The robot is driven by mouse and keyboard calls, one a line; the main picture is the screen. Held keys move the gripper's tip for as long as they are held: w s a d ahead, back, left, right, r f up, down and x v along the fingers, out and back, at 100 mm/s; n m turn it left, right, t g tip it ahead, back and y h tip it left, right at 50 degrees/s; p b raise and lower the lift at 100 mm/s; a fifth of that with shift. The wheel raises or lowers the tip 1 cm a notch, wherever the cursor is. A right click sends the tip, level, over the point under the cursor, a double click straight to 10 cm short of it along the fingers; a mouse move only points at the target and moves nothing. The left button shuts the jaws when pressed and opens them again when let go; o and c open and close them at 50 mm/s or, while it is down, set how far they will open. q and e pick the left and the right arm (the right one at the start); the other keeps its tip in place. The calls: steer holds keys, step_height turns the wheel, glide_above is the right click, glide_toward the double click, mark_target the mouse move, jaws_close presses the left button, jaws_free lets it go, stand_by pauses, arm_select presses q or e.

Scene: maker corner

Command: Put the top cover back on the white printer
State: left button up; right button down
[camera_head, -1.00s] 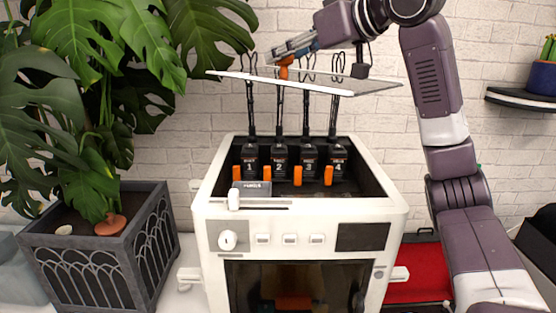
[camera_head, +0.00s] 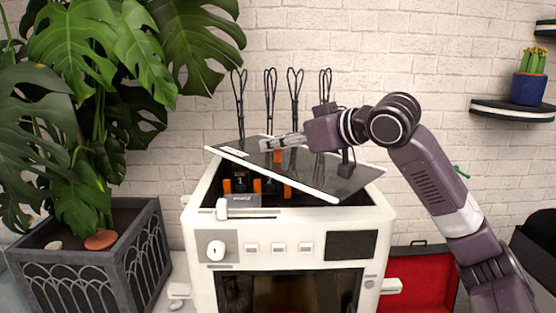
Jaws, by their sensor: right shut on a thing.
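The white printer (camera_head: 291,223) stands in the middle with its top partly uncovered. The top cover (camera_head: 318,181), a dark panel with a white edge, is tilted over the opening, its front right corner low near the printer's front rim. My right gripper (camera_head: 274,146) is shut on the cover's orange handle (camera_head: 278,156) and holds it from above. The cover hides much of the inside; two black cartridges with orange tabs (camera_head: 240,183) show at the left. I cannot tell whether the cover touches the rim. My left gripper is not in view.
Several black cable loops (camera_head: 270,88) rise behind the cover. A potted monstera (camera_head: 92,250) stands close on the left. An open red case (camera_head: 421,275) lies at the right. A shelf with a cactus pot (camera_head: 528,88) hangs at the far right.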

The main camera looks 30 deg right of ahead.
mark_target(280, 161)
step_height(280, 161, down, 3)
steer(key=shift+w+f+b, duration=0.1)
steer(key=shift+w+b, duration=0.05)
steer(key=shift+b, duration=0.15)
steer(key=shift+f, duration=0.1)
steer(key=shift+f, duration=0.1)
steer(key=shift+f+b, duration=0.4)
steer(key=shift+f, duration=0.15)
steer(key=c, duration=1.6)
jaws_free()
